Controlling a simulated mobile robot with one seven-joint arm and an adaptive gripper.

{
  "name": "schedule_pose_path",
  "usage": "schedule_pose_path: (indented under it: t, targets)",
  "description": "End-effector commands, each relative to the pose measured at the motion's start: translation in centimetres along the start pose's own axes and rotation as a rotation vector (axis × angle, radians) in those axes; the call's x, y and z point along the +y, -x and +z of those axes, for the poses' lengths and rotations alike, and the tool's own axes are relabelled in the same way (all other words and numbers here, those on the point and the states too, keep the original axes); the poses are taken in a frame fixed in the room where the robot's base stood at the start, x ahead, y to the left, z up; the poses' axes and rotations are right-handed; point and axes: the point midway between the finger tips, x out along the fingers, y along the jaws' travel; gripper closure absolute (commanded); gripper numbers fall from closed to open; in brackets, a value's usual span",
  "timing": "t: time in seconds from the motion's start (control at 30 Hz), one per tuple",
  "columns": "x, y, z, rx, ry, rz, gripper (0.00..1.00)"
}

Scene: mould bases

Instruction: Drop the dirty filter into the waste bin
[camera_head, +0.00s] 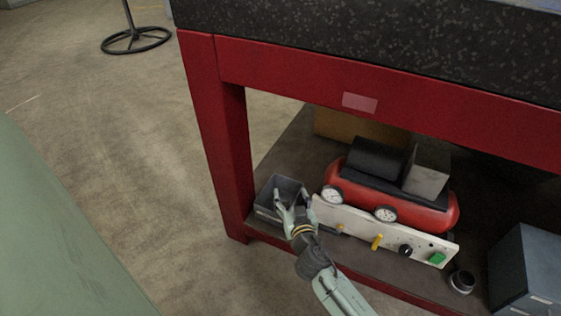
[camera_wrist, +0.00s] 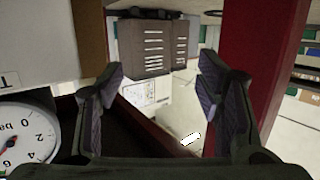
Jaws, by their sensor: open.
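A small open dark grey box (camera_head: 264,208) sits on the lower shelf beside the red table leg; it may be the waste bin. My gripper (camera_head: 291,198) is open over or just in front of it in the head view; I cannot tell whether they touch. In the wrist view my gripper (camera_wrist: 160,88) has its fingers wide apart with nothing between them. A small dark cylinder with a pale ring (camera_head: 461,281) stands on the shelf at the right; I cannot tell whether it is the dirty filter. No other likely filter shows clearly.
A red compressor (camera_head: 430,215) with gauges stands behind a pale control panel (camera_head: 375,237), just right of my gripper. A pressure gauge (camera_wrist: 22,140) is close at left in the wrist view. The red table frame (camera_head: 222,140) and heavy top overhang the shelf. A blue-grey box (camera_head: 525,265) stands right.

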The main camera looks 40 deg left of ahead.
Motion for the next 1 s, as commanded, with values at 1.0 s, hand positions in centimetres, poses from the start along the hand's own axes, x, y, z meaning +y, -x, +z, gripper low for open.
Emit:
schedule_pose_path:
  t: [1.0]
  targets:
    - [-0.1, 3.6, 0.0, 0.0, 0.0, 0.0, 0.41]
